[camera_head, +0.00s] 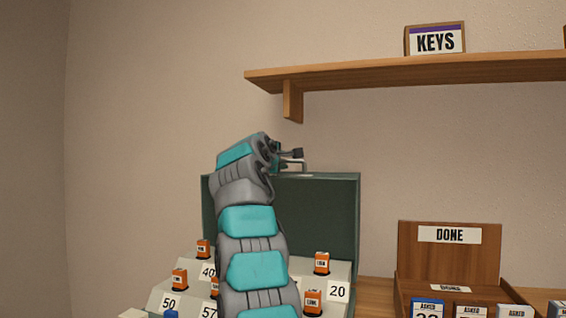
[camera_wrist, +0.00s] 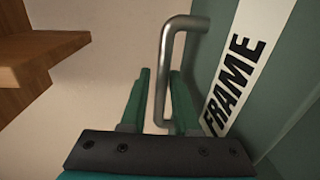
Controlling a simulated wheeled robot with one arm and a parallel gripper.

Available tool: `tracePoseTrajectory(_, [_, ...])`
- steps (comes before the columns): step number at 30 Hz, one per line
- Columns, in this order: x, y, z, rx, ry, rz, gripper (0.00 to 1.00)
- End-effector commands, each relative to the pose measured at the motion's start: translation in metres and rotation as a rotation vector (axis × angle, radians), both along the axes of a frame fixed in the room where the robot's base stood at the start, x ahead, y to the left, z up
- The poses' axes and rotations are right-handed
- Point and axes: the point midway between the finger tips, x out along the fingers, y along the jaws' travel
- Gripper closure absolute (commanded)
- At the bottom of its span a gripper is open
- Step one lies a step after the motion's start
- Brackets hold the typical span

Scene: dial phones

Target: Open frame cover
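The frame cover (camera_head: 325,215) is a dark green panel. It stands upright behind the pale stepped frame (camera_head: 175,300), whose numbered steps are exposed. In the wrist view the cover (camera_wrist: 285,75) fills the right side, with a white FRAME label (camera_wrist: 237,80) and a bent metal handle (camera_wrist: 166,60). My gripper (camera_head: 298,156) is at the cover's top edge. In the wrist view the handle's bar passes between the green fingers of my gripper (camera_wrist: 160,90), with a narrow gap seeming to show beside it. My arm hides part of the cover and frame.
Small orange blocks (camera_head: 321,263) stand on the frame's steps beside number labels. A wooden shelf (camera_head: 400,74) with a KEYS box (camera_head: 435,39) is above and to the right. A wooden DONE tray (camera_head: 407,265) stands at the right. The wall behind is bare.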

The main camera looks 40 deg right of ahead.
Motion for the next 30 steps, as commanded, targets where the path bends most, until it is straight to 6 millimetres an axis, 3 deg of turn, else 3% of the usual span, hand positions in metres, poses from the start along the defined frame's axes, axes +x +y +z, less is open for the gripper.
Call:
tracePoseTrajectory(8, [-0.005, 0.007, -0.001, 0.0, 0.0, 0.001, 0.7])
tracePoseTrajectory(22, [-0.038, 0.052, 0.004, -0.001, 0.001, 0.001, 0.7])
tracePoseTrajectory(30, [-0.046, 0.062, 0.007, 0.0, -0.001, 0.0, 0.7])
